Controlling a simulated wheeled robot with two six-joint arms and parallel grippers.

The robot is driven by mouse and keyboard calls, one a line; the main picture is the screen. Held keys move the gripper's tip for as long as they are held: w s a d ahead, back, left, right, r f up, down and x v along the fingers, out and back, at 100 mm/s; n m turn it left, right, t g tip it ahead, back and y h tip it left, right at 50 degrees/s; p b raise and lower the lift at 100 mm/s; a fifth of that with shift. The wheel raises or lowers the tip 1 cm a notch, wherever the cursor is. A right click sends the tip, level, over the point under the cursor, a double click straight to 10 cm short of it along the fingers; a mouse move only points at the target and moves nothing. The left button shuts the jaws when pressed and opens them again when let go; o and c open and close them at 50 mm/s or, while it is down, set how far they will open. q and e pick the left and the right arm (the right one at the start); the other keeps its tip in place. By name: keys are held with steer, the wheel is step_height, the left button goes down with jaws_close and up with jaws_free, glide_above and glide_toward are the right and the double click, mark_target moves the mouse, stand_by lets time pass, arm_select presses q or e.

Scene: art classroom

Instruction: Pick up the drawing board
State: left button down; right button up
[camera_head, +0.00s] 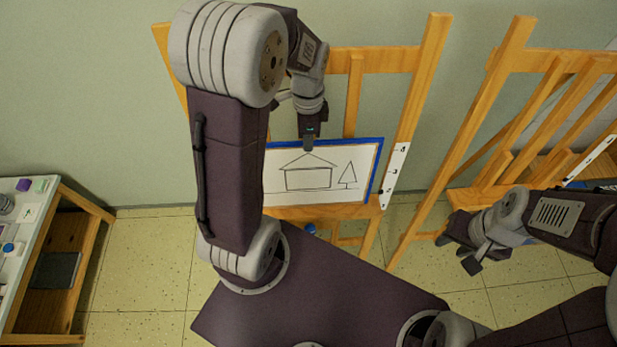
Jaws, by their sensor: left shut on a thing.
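The drawing board (330,193) is white with a blue edge and a line drawing of a house and a tree. It stands against a wooden easel (428,60) in the middle of the head view, its left part hidden behind my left arm. My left gripper (309,146) is at the board's top edge and shut on it; its fingertips are small and partly hidden. My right gripper (462,252) is low at the right, apart from the board, its fingers seeming spread with nothing visible between them.
A second wooden easel (510,48) stands at the right, behind my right arm. A table (22,262) with small coloured items and a lower shelf is at the far left. A green wall is close behind the easels. Tiled floor (140,260) is clear between table and easel.

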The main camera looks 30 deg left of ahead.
arm_select(q)
steer(key=shift+w+r, duration=0.1)
stand_by(0.5)
step_height(320, 180, up, 10)
stand_by(0.8)
